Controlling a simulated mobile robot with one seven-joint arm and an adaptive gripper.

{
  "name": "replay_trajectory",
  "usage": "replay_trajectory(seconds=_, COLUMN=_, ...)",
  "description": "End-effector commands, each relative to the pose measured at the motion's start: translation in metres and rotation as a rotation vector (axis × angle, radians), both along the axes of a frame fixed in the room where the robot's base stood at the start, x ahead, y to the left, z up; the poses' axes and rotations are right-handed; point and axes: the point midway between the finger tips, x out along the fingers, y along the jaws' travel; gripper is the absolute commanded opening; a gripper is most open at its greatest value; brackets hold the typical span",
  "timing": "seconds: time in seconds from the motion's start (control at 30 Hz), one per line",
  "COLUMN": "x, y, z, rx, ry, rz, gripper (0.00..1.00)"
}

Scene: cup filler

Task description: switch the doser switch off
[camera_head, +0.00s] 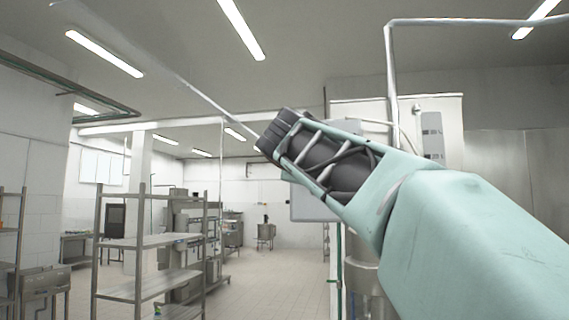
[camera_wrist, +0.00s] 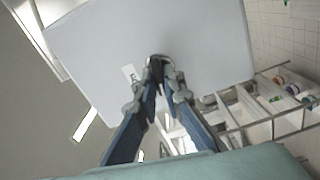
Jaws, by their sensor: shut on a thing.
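A plain light grey box (camera_wrist: 205,45) fills the upper middle of the wrist view. It has a small pale label with dark marks (camera_wrist: 129,75). My gripper (camera_wrist: 161,68) reaches to its face with the fingertips close together, shut on the doser switch (camera_wrist: 160,57), a small dark and metallic part on the box. The fingertips hide most of the switch, so its setting cannot be read. In the head view part of the grey box (camera_head: 310,207) shows behind my arm, which hides the gripper.
A metal shelf rack (camera_head: 150,243) stands at the left in the head view, and shelves with small items (camera_wrist: 275,105) show at the right in the wrist view. A tall pale cabinet (camera_head: 445,112) stands behind my arm. The tiled floor (camera_head: 265,285) is clear in the middle.

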Motion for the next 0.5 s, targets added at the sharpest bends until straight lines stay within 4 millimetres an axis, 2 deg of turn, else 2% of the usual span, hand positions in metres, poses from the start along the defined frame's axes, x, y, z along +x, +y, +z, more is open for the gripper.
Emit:
replay_trajectory(seconds=0.2, x=0.0002, y=0.0000, z=-0.0002, rx=-0.099, ry=0.033, rz=0.000, gripper=0.00)
replay_trajectory(seconds=0.5, x=0.0000, y=-0.0002, z=-0.0009, rx=-0.148, ry=0.048, rz=-0.001, gripper=0.00)
